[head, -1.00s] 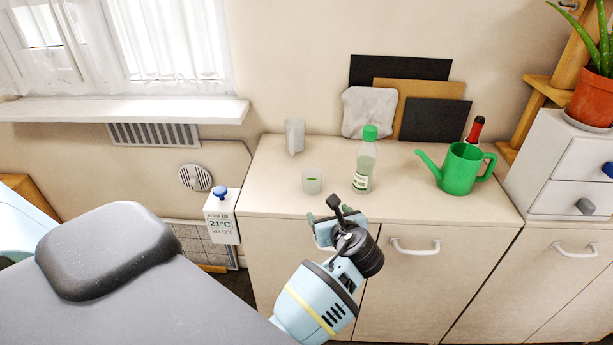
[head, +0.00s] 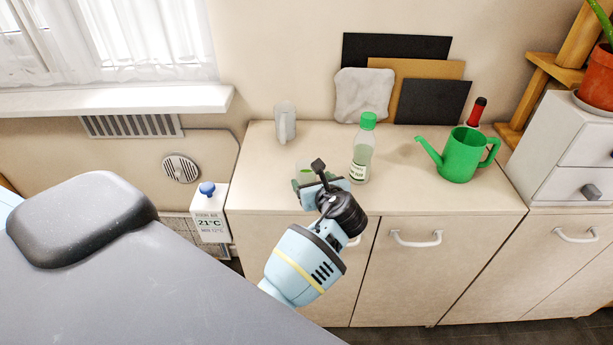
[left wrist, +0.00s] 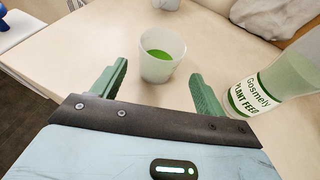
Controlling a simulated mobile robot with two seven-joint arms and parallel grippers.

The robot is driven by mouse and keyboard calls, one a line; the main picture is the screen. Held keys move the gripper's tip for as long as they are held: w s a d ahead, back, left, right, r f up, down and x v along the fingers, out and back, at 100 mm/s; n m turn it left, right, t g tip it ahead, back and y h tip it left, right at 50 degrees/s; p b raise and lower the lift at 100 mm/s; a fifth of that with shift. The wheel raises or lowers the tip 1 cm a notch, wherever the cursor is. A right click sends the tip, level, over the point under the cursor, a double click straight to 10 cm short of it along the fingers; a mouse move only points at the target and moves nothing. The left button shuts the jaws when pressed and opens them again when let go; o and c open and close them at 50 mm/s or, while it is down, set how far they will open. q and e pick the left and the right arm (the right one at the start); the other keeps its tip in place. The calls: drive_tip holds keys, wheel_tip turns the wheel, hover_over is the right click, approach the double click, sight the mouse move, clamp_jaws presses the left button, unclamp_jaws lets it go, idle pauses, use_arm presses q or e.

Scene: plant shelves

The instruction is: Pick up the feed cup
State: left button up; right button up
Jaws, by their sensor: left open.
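The feed cup (left wrist: 162,58) is a small translucent white cup with green liquid inside. It stands upright on the cabinet top, just beyond my left fingertips in the left wrist view. In the head view the cup (head: 305,170) is partly hidden behind my left gripper (head: 318,180). My left gripper (left wrist: 160,85) is open and empty, with one green finger to each side of the cup's near side. The plant feed bottle (left wrist: 265,88), with a green cap in the head view (head: 363,150), stands upright to the right of the cup. My right gripper is not in view.
A pale upright object (head: 285,123) stands behind the cup. Dark and brown panels (head: 434,101) lean on the wall with a grey cloth-like piece (head: 363,95). The front left counter is clear.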

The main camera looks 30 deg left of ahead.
sight(309, 178)
use_arm(q)
drive_tip(key=shift+x, duration=2.8)
drive_tip(key=shift+s+a+r, duration=0.1)
drive_tip(key=c, duration=1.1)
